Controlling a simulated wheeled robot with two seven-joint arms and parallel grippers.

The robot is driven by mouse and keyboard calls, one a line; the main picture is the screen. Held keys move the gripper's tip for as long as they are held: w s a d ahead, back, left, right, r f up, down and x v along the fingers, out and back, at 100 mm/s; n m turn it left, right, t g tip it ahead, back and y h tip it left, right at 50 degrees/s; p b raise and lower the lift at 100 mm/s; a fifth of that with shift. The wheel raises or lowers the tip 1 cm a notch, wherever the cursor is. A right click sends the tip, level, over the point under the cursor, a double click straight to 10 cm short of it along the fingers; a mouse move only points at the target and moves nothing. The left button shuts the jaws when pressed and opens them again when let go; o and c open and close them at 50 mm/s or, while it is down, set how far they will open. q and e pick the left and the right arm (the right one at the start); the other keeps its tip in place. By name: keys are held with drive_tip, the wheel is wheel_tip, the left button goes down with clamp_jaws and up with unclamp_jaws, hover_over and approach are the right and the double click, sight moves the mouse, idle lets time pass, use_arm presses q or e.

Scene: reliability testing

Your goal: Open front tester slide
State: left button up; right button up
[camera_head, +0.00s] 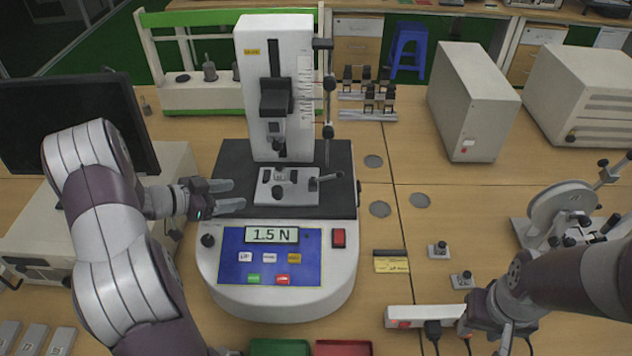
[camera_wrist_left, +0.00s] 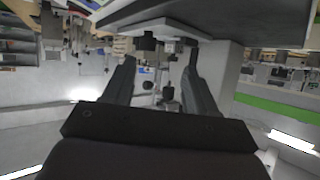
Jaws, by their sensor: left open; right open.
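The force tester (camera_head: 275,235) stands in the middle of the table, with a white column, a dark bed and a front panel reading 1.5 N. A light metal slide stage (camera_head: 300,196) with small dark knobs (camera_head: 278,193) sits on the dark bed below the black head (camera_head: 276,98). My left gripper (camera_head: 237,194) is open and empty, just left of the stage and apart from it, fingers pointing right. In the left wrist view its two fingers (camera_wrist_left: 160,85) are spread, with dark knobs beyond them. My right gripper (camera_head: 488,318) is at the lower right, its fingertips hard to make out.
A power strip (camera_head: 405,316) lies near my right gripper. A monitor (camera_head: 75,120) stands at the left, and grey boxes (camera_head: 472,95) stand at the back right. Green (camera_head: 280,347) and red (camera_head: 343,348) bins are at the front edge. Small metal parts (camera_head: 438,250) lie right of the tester.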

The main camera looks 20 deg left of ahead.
sight(276, 189)
use_arm(q)
drive_tip(key=shift+h, duration=0.6)
drive_tip(key=x, duration=0.3)
drive_tip(key=d+r+p+x, duration=0.1)
drive_tip(key=x, duration=0.3)
drive_tip(key=p+x, duration=0.1)
drive_tip(key=x, duration=0.3)
drive_tip(key=shift+s+d+r, duration=0.1)
drive_tip(key=shift+d, duration=0.2)
drive_tip(key=shift+d+f+p, duration=0.15)
drive_tip(key=shift+f+p, duration=0.05)
drive_tip(key=shift+p, duration=0.1)
drive_tip(key=shift+w, duration=0.25)
